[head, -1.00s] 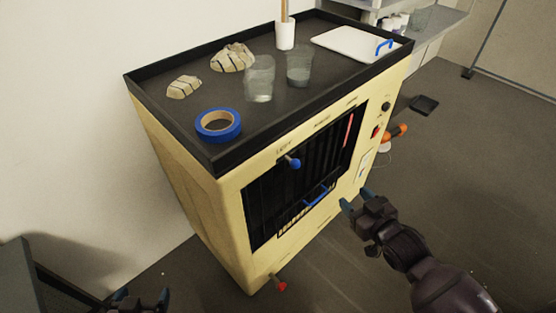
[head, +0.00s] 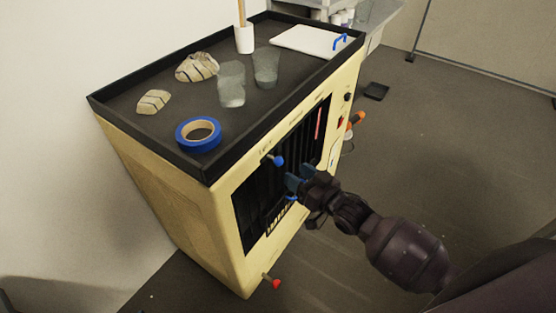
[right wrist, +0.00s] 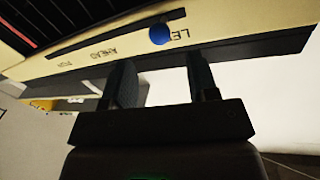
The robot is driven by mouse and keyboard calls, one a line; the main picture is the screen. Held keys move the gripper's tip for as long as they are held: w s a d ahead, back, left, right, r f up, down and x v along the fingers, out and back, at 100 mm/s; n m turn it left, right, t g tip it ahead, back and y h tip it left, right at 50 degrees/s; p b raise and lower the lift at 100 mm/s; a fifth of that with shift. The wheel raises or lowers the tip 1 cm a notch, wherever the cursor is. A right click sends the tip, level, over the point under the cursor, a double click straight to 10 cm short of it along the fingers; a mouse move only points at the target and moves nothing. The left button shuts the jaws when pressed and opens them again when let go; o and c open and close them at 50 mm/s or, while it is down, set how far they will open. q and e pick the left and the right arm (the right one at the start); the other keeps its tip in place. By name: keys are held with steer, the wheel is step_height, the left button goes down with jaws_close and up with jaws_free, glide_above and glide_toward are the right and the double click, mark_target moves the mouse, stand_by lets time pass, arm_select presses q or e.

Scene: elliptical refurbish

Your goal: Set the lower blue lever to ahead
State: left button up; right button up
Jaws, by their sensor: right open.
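The yellow cabinet (head: 165,185) has a dark slotted front. A blue ball knob (head: 278,161) sticks out near the top of that front, at the left end of a label row. It also shows in the right wrist view (right wrist: 159,34), beside letters "LE", with "AHEAD" further left. A lower blue piece (head: 291,198) shows partly behind my right gripper; its shape is mostly hidden. My right gripper (head: 298,180) is open and empty in front of the panel, below and right of the ball knob. In the wrist view the knob lies beyond its fingertips (right wrist: 160,75), apart from them.
A red-tipped lever (head: 275,283) sticks out low on the cabinet. The rimmed top holds blue tape (head: 199,134), two glasses, striped stones, a white cup and a white board (head: 310,41). Open floor (head: 440,150) lies to the right.

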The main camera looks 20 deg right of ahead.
mark_target(279, 160)
steer(key=x, duration=0.7)
steer(key=shift+w, duration=0.2)
jaws_close()
